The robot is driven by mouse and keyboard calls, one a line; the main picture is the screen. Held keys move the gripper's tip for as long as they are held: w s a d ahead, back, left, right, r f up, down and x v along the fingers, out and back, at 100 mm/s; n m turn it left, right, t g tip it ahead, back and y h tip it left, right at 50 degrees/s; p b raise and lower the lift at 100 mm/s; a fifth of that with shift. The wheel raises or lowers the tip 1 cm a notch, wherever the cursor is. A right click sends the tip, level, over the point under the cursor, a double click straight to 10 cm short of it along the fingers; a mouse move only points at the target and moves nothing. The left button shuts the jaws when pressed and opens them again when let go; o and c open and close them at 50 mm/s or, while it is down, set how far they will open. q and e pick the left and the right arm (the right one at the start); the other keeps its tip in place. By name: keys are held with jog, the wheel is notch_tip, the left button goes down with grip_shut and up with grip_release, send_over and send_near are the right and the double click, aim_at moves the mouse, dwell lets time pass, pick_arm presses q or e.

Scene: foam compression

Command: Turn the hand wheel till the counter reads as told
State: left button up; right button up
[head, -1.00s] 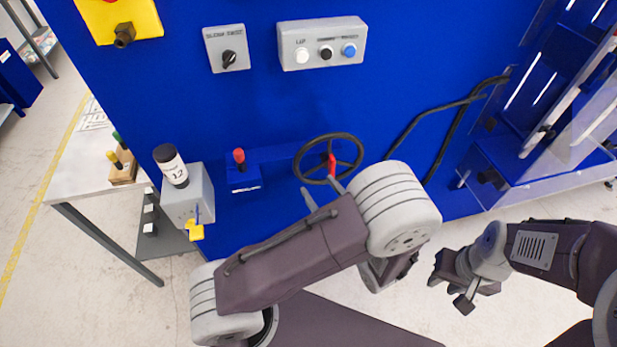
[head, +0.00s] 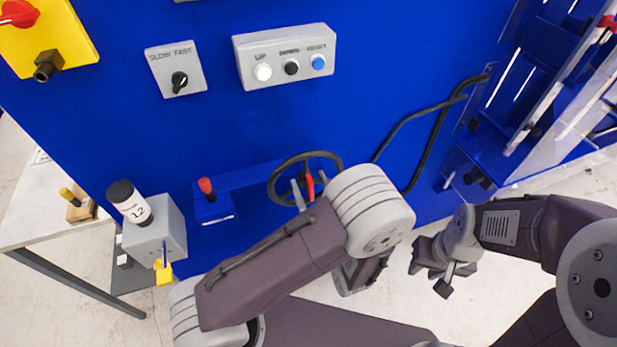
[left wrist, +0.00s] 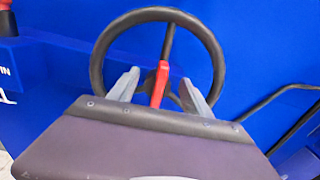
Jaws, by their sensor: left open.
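The black hand wheel (head: 272,184) is on the front of the blue machine, with a red piece (head: 310,187) at its middle. It also shows in the left wrist view (left wrist: 98,62), where the red piece (left wrist: 159,84) stands near the hub. My left gripper (head: 308,191) is at the wheel's lower part. Its two grey fingers (left wrist: 158,91) are apart, one on each side of the red piece; contact is not clear. A black cylinder with a white band (head: 133,208), seemingly printed 12, sits on a grey box. My right gripper (head: 434,274) hangs away from the machine; its jaws are unclear.
A panel with white, black and blue buttons (head: 285,57) and a slow-fast switch (head: 178,70) are above. A red-topped lever (head: 206,187) is left of the wheel. Black cables (head: 428,140) run at its right. A table (head: 30,222) stands at the left.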

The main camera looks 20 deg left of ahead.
pick_arm(q)
jog(key=shift+s+d+r, duration=0.1)
jog(key=shift+s+r, duration=0.05)
jog(key=shift+s, duration=0.35)
jog(key=c, duration=0.5)
jog(key=shift+w, duration=0.1)
grip_shut()
